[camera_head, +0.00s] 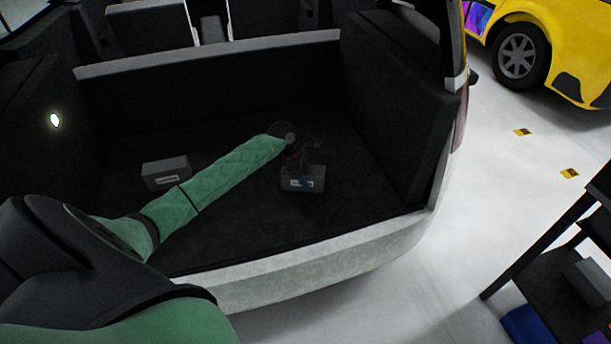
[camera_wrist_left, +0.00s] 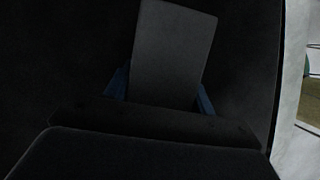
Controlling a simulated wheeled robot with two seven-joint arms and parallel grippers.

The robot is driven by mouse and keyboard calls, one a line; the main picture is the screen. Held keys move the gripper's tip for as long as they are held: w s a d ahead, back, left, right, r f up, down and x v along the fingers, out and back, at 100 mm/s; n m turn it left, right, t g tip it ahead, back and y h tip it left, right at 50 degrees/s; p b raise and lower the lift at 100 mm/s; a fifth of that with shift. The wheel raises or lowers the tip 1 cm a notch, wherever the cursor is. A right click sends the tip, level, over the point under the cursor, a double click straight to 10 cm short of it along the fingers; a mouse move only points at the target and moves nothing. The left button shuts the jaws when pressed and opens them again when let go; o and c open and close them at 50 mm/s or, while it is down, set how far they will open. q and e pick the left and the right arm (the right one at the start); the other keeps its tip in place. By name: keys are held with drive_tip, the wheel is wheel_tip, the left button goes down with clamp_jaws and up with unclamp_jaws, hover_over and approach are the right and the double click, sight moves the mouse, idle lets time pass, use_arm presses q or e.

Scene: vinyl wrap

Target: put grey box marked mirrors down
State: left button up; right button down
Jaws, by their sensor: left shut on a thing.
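My left arm reaches into the open cargo area of a vehicle. My left gripper (camera_head: 303,166) points down and is shut on a grey box (camera_head: 302,184) with a small pale and blue label facing out. The label is too small to read. In the left wrist view the grey box (camera_wrist_left: 172,55) stands out between the blue finger pads of the gripper (camera_wrist_left: 160,95). The box is low over the dark cargo floor (camera_head: 240,235); I cannot tell whether it touches it. My right gripper is not in view.
Another grey box (camera_head: 166,173) with a white label sits on the cargo floor to the left. A pale rear sill (camera_head: 330,258) bounds the cargo area in front. A dark shelf (camera_head: 550,290) with boxes stands at lower right. Floor between the boxes is clear beneath my arm.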

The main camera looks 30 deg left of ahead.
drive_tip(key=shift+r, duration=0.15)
use_arm(q)
drive_tip(key=o, duration=1.2)
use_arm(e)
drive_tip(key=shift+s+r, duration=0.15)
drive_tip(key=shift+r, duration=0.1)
use_arm(q)
drive_tip(key=shift+r, duration=0.1)
